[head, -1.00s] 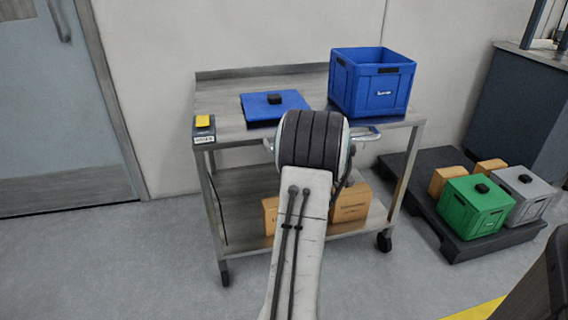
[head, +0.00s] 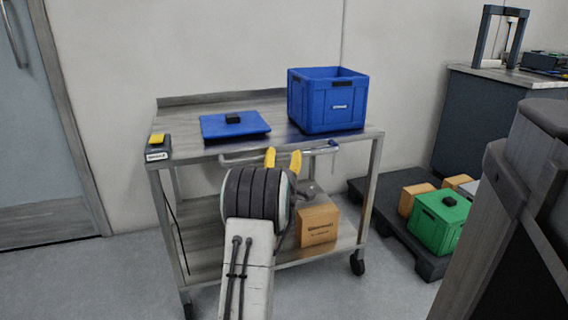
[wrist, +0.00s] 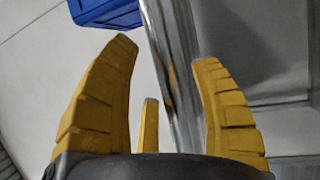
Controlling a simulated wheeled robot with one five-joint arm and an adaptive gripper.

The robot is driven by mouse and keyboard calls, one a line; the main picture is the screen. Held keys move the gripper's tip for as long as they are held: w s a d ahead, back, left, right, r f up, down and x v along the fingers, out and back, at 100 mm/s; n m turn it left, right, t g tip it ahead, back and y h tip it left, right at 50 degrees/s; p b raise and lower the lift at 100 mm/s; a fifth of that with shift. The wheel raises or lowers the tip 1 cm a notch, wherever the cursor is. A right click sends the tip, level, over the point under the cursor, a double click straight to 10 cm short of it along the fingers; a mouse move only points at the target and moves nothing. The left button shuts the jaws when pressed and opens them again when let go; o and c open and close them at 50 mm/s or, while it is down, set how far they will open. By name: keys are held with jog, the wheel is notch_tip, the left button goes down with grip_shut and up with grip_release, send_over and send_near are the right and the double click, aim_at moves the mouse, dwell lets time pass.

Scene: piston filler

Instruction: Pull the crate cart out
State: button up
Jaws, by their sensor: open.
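A chrome handle (head: 322,150) runs along the front edge. My gripper (head: 283,158) is open, its yellow fingers pointing up at the handle's middle. In the wrist view the handle bar (wrist: 172,70) shows between the spread fingers (wrist: 165,54); I cannot tell whether they touch it.
A cardboard box (head: 318,226) stands on the lower shelf, partly behind my arm. A yellow-topped device (head: 158,148) is at the cart's left corner. Right of the cart, a dark pallet (head: 375,203) holds a green crate (head: 438,221) and boxes. Floor left of the cart is clear.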

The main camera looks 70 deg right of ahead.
jog(key=shift+x, duration=1.1)
grip_shut()
